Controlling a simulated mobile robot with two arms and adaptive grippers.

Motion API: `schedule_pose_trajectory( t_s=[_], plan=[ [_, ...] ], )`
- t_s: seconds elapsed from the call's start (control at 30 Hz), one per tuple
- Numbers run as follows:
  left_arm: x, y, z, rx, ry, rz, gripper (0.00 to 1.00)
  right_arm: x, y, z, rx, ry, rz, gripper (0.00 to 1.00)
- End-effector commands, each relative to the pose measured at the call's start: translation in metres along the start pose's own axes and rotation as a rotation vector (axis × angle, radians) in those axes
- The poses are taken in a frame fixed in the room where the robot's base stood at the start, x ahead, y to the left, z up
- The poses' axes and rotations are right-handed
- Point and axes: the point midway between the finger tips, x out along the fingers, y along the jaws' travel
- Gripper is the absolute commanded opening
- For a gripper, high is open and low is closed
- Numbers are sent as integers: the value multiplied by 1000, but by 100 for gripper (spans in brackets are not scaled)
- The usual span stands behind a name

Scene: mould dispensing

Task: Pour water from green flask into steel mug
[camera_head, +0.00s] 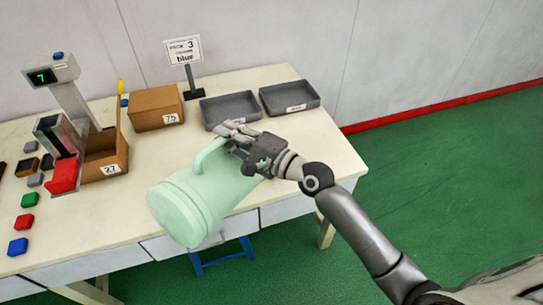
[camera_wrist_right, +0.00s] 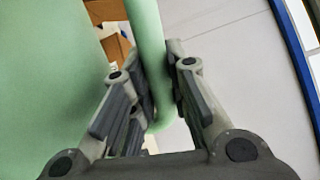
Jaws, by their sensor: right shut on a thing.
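The green flask (camera_head: 205,200) is a big pale green jug with a loop handle. It is tilted on its side above the table's front edge, its round end facing lower left. My right gripper (camera_head: 238,142) is at the handle. In the right wrist view the fingers (camera_wrist_right: 155,85) are on both sides of the green handle (camera_wrist_right: 148,40), shut on it, and the flask's body (camera_wrist_right: 50,80) fills the left. No water shows. I cannot make out a steel mug in either view. My left gripper is not in view.
The table (camera_head: 165,165) holds a dispenser with a display (camera_head: 52,72), cardboard boxes (camera_head: 155,107), two grey trays (camera_head: 230,108) and a sign (camera_head: 183,50). Several coloured blocks (camera_head: 25,222) lie at left. A blue stool (camera_head: 222,260) stands below the front edge. The table's right end is bare.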

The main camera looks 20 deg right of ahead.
Motion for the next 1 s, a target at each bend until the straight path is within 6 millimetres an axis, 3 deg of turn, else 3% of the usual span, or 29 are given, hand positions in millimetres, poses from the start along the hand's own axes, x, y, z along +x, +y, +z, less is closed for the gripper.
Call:
schedule_pose_trajectory(
  t_s=[0.1, 0.33, 0.6, 1.0],
  plan=[
    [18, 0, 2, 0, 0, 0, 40, -1, 18, 12, -91, 0, -12, 0],
    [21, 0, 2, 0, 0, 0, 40, -1, 23, 18, -147, 2, -14, 0],
    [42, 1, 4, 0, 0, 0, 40, -1, 46, 27, -250, 3, -15, 0],
    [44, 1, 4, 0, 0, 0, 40, -1, 48, 30, -284, 4, -16, 0]
  ],
)
